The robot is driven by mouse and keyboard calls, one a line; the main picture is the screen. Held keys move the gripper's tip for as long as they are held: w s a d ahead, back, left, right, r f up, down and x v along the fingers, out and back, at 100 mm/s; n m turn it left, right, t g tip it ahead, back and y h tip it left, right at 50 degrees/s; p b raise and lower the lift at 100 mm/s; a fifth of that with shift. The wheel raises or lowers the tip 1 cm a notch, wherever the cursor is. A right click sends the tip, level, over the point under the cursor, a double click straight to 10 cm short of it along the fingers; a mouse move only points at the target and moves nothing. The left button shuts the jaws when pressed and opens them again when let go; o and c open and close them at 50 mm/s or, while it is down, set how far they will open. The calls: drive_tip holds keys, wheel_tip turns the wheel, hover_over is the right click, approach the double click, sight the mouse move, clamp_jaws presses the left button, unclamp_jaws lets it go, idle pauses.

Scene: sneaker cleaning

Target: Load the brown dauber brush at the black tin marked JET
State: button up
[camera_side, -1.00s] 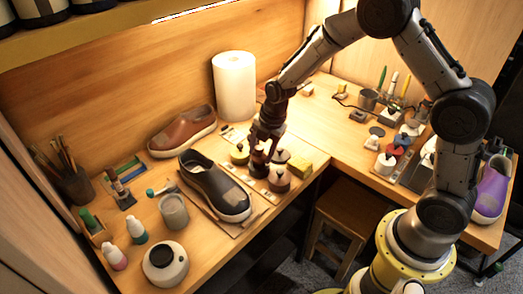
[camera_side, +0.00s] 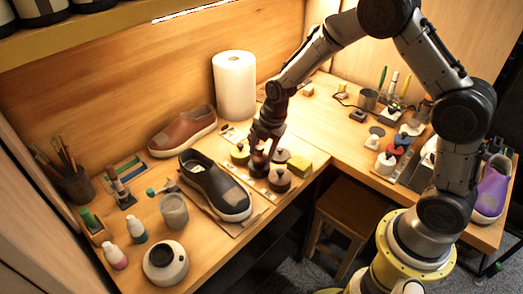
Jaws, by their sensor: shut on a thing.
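My gripper (camera_side: 263,144) points down among a cluster of small round tins on the left bench. It is shut on a small dark brown piece, which I take to be the brown dauber brush (camera_side: 259,159); the fingers hide most of it. It is at or just above a dark tin, and I cannot tell whether they touch. An olive-lidded tin (camera_side: 240,155) stands to the left, a dark tin (camera_side: 281,156) to the right and a brown tin (camera_side: 279,181) in front. The lettering is too small to read, so I cannot tell which is marked JET.
A dark shoe with a pale patch (camera_side: 217,189) lies left of the tins. A yellow sponge (camera_side: 299,166) sits close on their right. A paper roll (camera_side: 235,86) and a brown shoe (camera_side: 182,132) stand behind. The bench's front edge is near the brown tin.

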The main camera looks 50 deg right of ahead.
sight(259, 150)
drive_tip(key=shift+w+v, duration=0.25)
drive_tip(key=shift+v, duration=0.85)
drive_tip(key=shift+w+v, duration=0.25)
drive_tip(key=shift+v, duration=0.9)
drive_tip(key=shift+w+v, duration=0.25)
drive_tip(key=shift+v, duration=0.85)
drive_tip(key=shift+a+r, duration=0.2)
